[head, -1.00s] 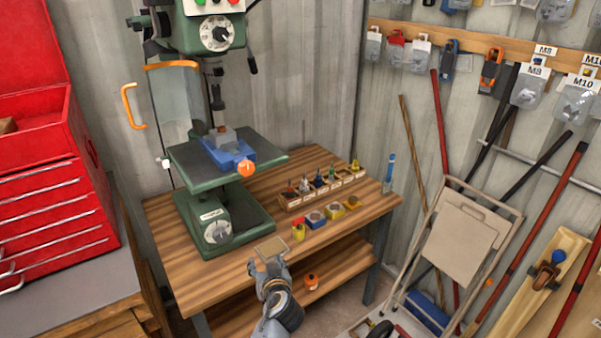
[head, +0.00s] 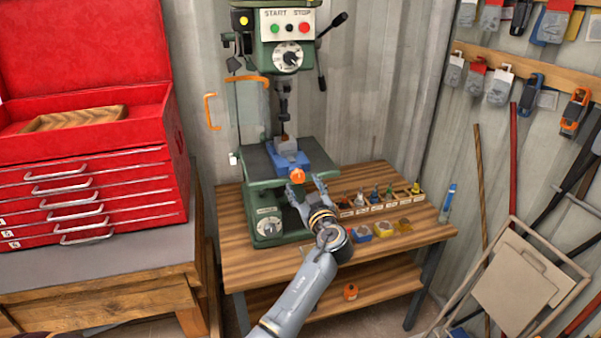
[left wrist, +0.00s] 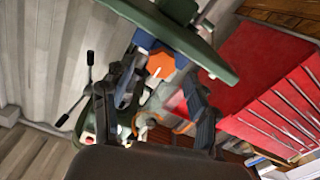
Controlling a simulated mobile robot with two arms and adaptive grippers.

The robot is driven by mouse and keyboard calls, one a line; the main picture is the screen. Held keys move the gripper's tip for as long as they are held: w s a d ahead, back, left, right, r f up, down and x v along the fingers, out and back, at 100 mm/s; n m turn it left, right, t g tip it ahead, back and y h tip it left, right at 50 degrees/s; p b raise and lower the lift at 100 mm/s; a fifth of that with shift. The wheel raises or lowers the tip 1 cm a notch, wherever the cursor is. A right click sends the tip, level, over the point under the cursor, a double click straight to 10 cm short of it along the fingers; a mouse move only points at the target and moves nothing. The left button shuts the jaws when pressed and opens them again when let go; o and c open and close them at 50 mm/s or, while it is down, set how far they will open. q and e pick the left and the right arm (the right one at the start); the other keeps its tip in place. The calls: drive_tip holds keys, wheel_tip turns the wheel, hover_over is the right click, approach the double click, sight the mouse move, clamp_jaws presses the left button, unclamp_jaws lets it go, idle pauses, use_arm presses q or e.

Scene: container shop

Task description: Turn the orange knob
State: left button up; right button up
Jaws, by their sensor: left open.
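The orange knob (head: 297,175) is on the front of the blue vise (head: 289,156), which sits on the green drill press table (head: 256,164). My left gripper (head: 306,187) is open, just in front of and slightly below the knob in the head view. In the left wrist view the orange knob (left wrist: 160,65) shows between the two spread fingers of my left gripper (left wrist: 163,72). I cannot tell whether either finger touches it. Nothing is held. My right gripper is in neither view.
The drill press dial (head: 288,56) and an orange guard handle (head: 211,112) are above. A red tool chest (head: 95,200) stands at the left.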

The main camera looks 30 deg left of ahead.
sight(299, 179)
use_arm(q)
drive_tip(key=x, duration=0.2)
drive_tip(key=shift+w+a+p, duration=0.2)
drive_tip(key=shift+a+p, duration=0.1)
drive_tip(key=shift+w+a+f, duration=0.1)
drive_tip(key=shift+w+a, duration=0.3)
drive_tip(key=shift+a, duration=0.15)
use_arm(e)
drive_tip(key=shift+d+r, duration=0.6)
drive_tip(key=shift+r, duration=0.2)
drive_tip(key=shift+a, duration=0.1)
